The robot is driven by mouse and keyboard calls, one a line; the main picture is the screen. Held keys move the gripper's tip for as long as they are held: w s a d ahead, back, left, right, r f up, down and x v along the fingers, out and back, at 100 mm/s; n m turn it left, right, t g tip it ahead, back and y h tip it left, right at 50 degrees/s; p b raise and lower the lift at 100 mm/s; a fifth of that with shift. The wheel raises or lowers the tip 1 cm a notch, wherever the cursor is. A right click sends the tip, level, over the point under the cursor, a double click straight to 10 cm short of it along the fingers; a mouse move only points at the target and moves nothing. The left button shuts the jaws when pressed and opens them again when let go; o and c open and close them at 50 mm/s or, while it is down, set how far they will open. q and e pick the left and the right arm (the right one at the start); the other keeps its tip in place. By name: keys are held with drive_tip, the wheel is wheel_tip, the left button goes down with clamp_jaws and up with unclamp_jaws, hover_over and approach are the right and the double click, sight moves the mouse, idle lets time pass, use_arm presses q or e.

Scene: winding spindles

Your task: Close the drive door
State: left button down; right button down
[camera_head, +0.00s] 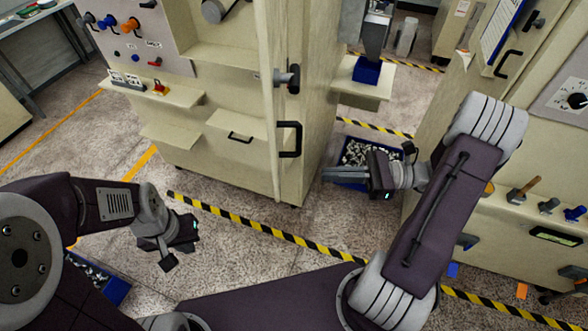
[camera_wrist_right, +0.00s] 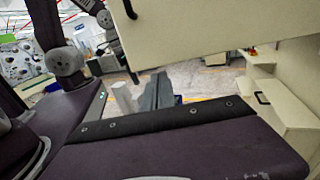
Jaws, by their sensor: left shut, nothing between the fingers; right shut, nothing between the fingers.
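The drive door (camera_head: 275,165) is a tall cream panel on the cream cabinet in the middle of the head view. It appears to stand open and is seen at a steep slant. It carries a black bar handle (camera_head: 289,139) and a dark latch knob (camera_head: 289,78). My right gripper (camera_head: 328,174) is shut and empty, just right of the door's lower part and apart from the handle. In the right wrist view a cream panel (camera_wrist_right: 210,25) fills the top, above the shut fingers (camera_wrist_right: 157,92). My left gripper (camera_head: 167,262) is shut and empty, low over the floor at left.
Cream shelves (camera_head: 165,95) and a small drawer (camera_head: 240,125) jut out left of the door. A blue bin of small parts (camera_head: 358,152) is on the floor behind my right gripper. Another machine (camera_head: 560,100) stands at right. Striped tape (camera_head: 255,232) crosses the open floor.

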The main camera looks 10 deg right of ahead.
drive_tip(key=p+x, duration=0.2)
drive_tip(key=x, duration=0.7)
drive_tip(key=shift+p, duration=0.3)
